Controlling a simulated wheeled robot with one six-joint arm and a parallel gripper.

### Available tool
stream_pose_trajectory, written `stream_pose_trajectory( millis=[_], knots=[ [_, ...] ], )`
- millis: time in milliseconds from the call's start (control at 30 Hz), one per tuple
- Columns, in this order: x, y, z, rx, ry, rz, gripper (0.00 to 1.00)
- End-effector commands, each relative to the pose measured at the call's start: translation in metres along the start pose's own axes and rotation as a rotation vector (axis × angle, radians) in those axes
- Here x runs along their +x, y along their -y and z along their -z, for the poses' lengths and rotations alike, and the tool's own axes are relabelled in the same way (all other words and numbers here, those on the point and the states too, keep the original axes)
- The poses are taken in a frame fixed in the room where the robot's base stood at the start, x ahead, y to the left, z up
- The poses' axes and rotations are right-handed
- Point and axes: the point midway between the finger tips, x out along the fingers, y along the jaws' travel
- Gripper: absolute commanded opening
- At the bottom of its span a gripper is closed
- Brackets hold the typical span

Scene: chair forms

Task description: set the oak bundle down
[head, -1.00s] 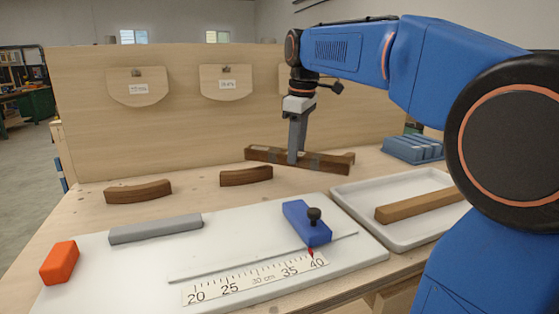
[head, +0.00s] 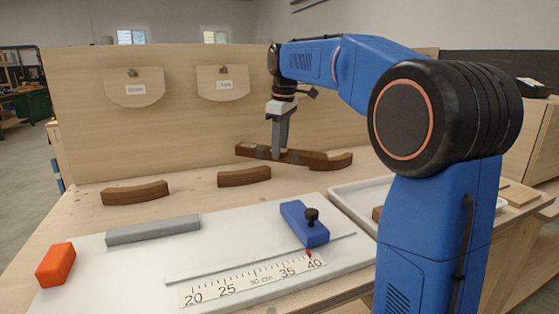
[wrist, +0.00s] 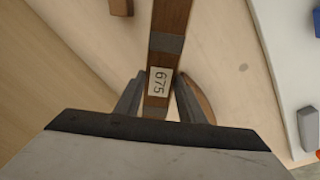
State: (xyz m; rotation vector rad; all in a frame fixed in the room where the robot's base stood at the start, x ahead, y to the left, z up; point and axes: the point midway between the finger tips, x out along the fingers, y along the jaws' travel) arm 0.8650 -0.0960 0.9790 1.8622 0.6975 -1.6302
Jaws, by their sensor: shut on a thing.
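The oak bundle (head: 300,156) is a long brown bar with grey bands. The bundle is near the back panel. I cannot tell whether its underside touches the bench. A curved dark brown piece (head: 337,162) lies by its right end in the head view, partly hidden behind it.
Two more curved brown pieces (head: 135,193) (head: 244,176) lie on the bench left of and in front of the bundle. A white board (head: 120,262) with a scale, grey bar (head: 153,229), orange block (head: 55,264) and blue stop (head: 303,223) fills the front. My arm hides much of the white tray (head: 346,203).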

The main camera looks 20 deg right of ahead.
Motion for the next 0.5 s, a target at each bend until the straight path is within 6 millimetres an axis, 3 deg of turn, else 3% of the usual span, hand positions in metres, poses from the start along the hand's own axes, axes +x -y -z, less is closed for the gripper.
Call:
stream_pose_trajectory(
  millis=[267, 500],
  knots=[
    [0.015, 0.001, -0.002, 0.0, 0.0, 0.0, 0.01],
    [0.045, 0.002, -0.003, 0.0, 0.0, 0.001, 0.01]
  ],
)
